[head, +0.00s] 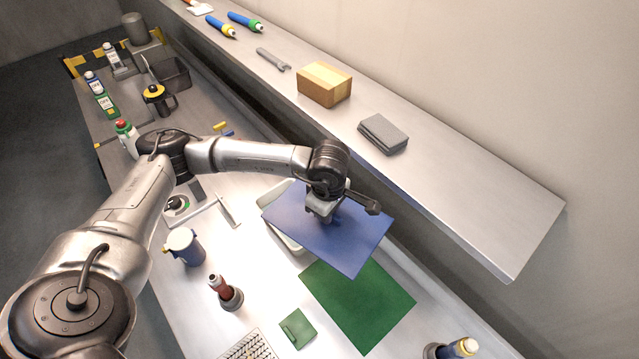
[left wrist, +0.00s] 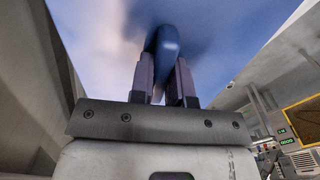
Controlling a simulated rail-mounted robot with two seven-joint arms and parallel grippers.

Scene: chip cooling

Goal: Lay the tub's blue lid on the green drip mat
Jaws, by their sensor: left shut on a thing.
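The blue lid (head: 335,232) is a flat sheet held in the air, partly over the white tub (head: 284,238) and close to the green drip mat (head: 357,305). My left gripper (head: 322,216) is above the lid and shut on it. In the left wrist view the gripper's fingers (left wrist: 166,88) close on the lid's blue handle (left wrist: 163,55), and the lid's surface (left wrist: 225,50) fills the top. The lid hides much of the tub and seems to overlap the mat's far edge in the head view. The mat lies bare on the bench. My right gripper is out of view.
Another bottle (head: 457,348) is at the bottom right.

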